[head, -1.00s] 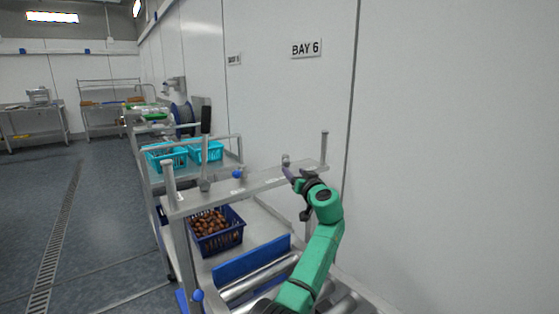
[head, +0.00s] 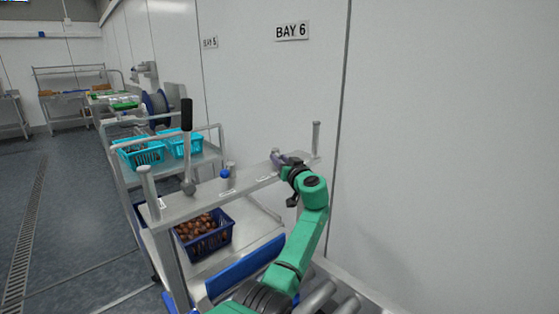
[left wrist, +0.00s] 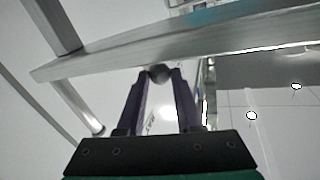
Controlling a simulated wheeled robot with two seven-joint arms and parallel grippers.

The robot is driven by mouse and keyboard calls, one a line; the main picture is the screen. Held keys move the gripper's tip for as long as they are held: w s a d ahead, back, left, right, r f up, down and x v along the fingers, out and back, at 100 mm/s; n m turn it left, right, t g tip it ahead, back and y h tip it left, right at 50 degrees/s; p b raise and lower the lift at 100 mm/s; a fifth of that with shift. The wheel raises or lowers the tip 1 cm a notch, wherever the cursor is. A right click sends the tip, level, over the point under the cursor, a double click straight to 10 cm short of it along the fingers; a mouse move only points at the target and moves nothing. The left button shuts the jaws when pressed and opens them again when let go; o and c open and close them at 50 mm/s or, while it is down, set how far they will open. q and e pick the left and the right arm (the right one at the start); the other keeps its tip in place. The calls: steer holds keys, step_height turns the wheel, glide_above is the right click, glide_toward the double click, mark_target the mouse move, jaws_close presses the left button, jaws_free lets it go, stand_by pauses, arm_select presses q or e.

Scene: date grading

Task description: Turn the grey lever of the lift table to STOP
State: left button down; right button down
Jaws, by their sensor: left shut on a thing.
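The grey lever (head: 275,152) shows as a small round grey knob at the far right part of the metal panel (head: 245,187), which lies across the top of the lift table's frame. My left gripper (head: 279,159), with purple fingers, is at this knob. In the left wrist view the fingertips are shut on the round dark grey knob (left wrist: 160,73), just below the metal panel edge (left wrist: 200,42). The fingers hide most of the lever in the head view. Small white labels on the panel are too small to read. My right gripper is not in view.
A tall black-handled lever (head: 186,115) and a blue knob (head: 225,174) stand on the same panel, left of my gripper. Upright posts (head: 316,140) rise at its ends. A dark blue crate of dates (head: 205,251) sits below. A white wall closes the right side.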

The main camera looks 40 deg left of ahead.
arm_select(q)
steer(key=shift+s+a+r+m+t+h+p, duration=0.1)
steer(key=shift+s+a+m+t+h+p, duration=0.25)
steer(key=shift+t, duration=0.2)
steer(key=shift+s+a+m+t+h+p, duration=0.1)
steer(key=shift+s+m+t+h+p, duration=0.15)
steer(key=shift+m+t, duration=0.25)
steer(key=shift+s+a+m+t+h+p, duration=0.1)
steer(key=shift+a+m+t+h+p, duration=0.1)
steer(key=shift+m+t+h+p, duration=0.25)
steer(key=shift+s+a+t, duration=0.15)
steer(key=shift+t, duration=0.35)
steer(key=shift+m+h, duration=0.25)
steer(key=shift+m, duration=0.05)
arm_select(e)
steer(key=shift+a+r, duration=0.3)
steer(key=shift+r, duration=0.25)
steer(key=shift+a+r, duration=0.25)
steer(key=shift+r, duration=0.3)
arm_select(q)
steer(key=c, duration=0.9)
jaws_free()
steer(key=o, duration=0.3)
steer(key=shift+a+f, duration=0.1)
steer(key=shift+f, duration=0.15)
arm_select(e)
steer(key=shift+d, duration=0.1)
